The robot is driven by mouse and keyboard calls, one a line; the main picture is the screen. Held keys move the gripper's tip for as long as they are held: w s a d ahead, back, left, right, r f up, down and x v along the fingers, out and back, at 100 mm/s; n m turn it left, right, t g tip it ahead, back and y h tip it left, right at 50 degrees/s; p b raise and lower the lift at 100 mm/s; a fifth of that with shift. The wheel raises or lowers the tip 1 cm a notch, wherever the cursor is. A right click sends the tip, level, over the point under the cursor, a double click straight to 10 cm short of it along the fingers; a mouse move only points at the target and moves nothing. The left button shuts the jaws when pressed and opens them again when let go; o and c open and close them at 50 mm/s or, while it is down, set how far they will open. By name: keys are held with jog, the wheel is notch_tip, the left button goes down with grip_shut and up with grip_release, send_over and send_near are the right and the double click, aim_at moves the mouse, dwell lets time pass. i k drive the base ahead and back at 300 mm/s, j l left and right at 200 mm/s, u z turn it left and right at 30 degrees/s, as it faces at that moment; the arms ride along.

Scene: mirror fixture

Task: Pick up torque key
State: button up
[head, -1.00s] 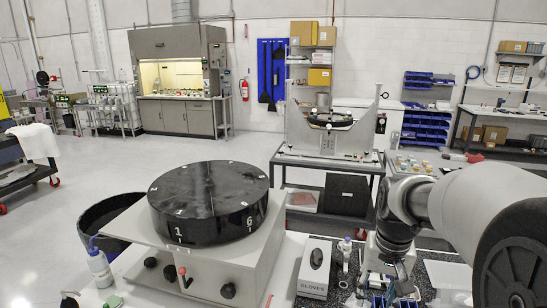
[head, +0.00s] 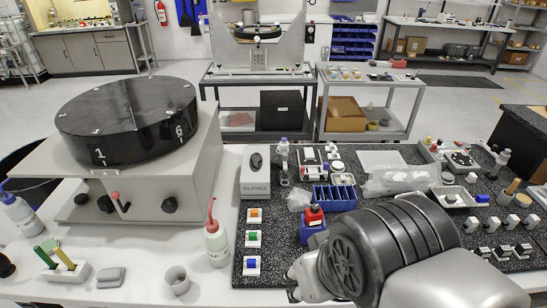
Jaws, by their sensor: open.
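I cannot single out the torque key with certainty. A small red-topped item (head: 314,214) stands in a blue holder (head: 311,233) on the dark speckled mat, just left of my arm. It is too small to tell whether this is the key. My arm's dark, ribbed wrist and pale link fill the lower right of the head view and cover part of the mat.
A blue divided bin (head: 334,196), a glove box (head: 255,172) and a clear bag (head: 403,179) lie near the arm. A red-tipped bottle (head: 216,242) and grey cup (head: 177,281) stand left. A black drum (head: 128,120) tops a grey machine. Small parts crowd the right.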

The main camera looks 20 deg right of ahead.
aim_at(312, 219)
jog(key=z, duration=0.5)
jog(key=l+z, duration=0.55)
